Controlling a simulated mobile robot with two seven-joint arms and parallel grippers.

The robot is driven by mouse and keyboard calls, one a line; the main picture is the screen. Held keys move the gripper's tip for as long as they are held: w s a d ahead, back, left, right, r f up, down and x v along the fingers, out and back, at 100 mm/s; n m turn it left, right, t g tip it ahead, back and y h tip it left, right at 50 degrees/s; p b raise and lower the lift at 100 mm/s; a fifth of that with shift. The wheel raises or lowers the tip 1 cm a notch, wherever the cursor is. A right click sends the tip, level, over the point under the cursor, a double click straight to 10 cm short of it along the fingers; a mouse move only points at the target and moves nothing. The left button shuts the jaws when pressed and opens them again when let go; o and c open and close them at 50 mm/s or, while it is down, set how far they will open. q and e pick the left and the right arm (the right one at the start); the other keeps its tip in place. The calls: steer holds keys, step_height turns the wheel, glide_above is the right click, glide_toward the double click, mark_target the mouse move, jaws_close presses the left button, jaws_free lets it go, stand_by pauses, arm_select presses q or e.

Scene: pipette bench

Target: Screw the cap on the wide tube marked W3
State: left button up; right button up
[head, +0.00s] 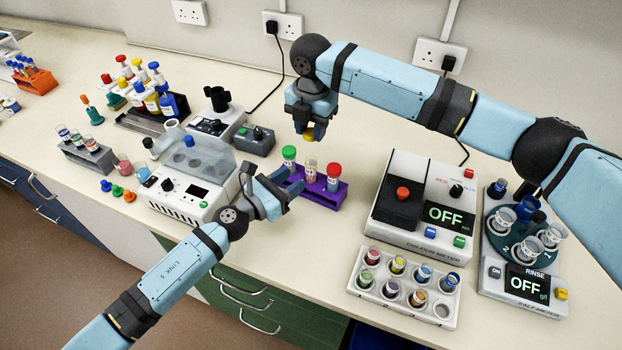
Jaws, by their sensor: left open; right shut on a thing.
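A purple rack (328,199) stands mid-bench with three wide tubes. The left one has a green cap (289,152), the right one a red cap (334,170). The middle tube (310,168) has no cap and shows yellowish contents. The tube labels are too small to read. My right gripper (309,125) is above and slightly behind the rack, shut on a yellow cap (309,134), which is well clear of the middle tube. My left gripper (290,186) is open at the rack's left front and hides part of the rack and the lower part of the green-capped tube.
A lidded machine (187,180) stands left of the rack, close to my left arm. The colour meter (418,205) stands to the right, with a white tray (377,290) of small pots in front. A grey box (253,140) is behind the rack. The bench before the rack is clear.

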mark_target(307, 169)
arm_select(q)
steer(key=x, duration=0.7)
steer(key=shift+d, duration=0.15)
jaws_close()
